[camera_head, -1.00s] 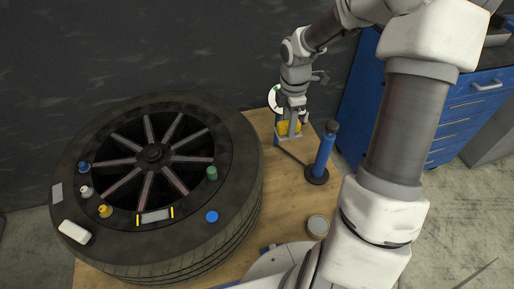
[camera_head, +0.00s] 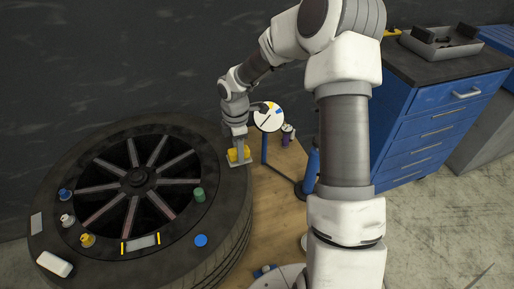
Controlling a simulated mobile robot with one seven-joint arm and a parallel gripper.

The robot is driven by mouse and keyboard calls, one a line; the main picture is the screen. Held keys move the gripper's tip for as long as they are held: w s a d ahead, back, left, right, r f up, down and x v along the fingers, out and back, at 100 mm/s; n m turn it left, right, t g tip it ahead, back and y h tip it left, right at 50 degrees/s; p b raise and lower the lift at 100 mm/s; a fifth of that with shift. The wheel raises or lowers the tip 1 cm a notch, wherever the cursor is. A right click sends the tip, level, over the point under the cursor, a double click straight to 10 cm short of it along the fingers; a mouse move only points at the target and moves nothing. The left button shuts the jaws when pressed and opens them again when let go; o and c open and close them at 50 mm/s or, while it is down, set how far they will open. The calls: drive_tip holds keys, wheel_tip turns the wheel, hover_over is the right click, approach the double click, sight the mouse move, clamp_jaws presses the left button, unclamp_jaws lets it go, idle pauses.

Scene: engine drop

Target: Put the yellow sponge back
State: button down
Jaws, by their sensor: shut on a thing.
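The yellow sponge (camera_head: 238,155) is held in my gripper (camera_head: 239,153), which points down with its jaws shut on it. Sponge and gripper are at the right edge of the big black tire (camera_head: 222,228), near its upper right rim. I cannot tell whether the sponge touches the tire or hangs just above it. The jaws hide part of the sponge.
Small items lie on the tire: a green cap (camera_head: 199,195), a blue disc (camera_head: 201,241), a yellow piece (camera_head: 87,240) and a white block (camera_head: 55,264). A blue drawer cabinet (camera_head: 425,125) stands right.

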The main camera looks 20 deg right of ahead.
drive_tip(key=shift+w+a+f, duration=0.1)
drive_tip(key=shift+a+f, duration=0.1)
drive_tip(key=shift+f, duration=0.85)
drive_tip(key=shift+w+a+f, duration=0.1)
drive_tip(key=shift+a+f, duration=0.05)
drive_tip(key=shift+f, duration=0.85)
drive_tip(key=shift+f, duration=0.15)
drive_tip(key=shift+c, duration=2.2)
unclamp_jaws()
drive_tip(key=shift+f+b, duration=0.15)
drive_tip(key=shift+b, duration=0.35)
